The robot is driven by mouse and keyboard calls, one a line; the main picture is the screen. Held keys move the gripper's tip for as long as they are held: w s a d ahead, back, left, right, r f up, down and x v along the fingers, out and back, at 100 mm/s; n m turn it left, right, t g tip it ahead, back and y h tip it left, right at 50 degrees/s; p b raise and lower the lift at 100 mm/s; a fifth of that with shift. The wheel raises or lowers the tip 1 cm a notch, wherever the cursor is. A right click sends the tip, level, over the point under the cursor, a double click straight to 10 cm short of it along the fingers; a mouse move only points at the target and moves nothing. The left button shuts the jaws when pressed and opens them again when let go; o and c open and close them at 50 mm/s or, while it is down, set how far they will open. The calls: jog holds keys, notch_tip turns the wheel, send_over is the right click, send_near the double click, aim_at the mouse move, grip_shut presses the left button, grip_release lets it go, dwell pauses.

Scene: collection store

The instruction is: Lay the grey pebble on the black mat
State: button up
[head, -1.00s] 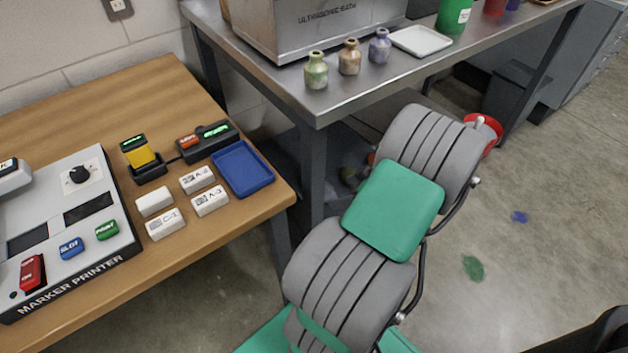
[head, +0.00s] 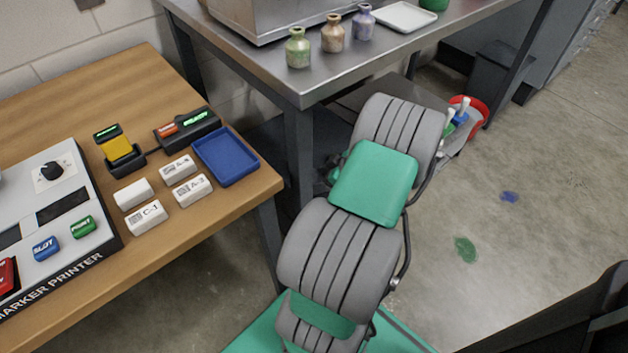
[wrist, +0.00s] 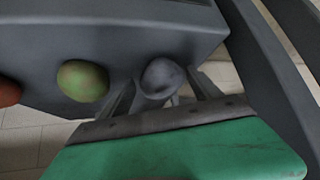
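The grey pebble (wrist: 162,77) shows in the wrist view on a dark grey surface. My gripper (wrist: 161,76) has its two dark fingers apart, one on each side of the pebble. A gap seems to show at the left finger, and I see no firm contact. In the head view my own arm hides the gripper and the pebble. I do not see the black mat in either current view.
A green-yellow pebble (wrist: 83,81) and an orange-red one (wrist: 8,91) lie left of the grey one. A steel table (head: 300,88) carries small bottles. The wooden table (head: 215,215) holds a blue tray (head: 226,157) and marker printer.

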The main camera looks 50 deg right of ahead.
grip_shut()
dwell(0.6)
jog(key=shift+r, duration=0.1)
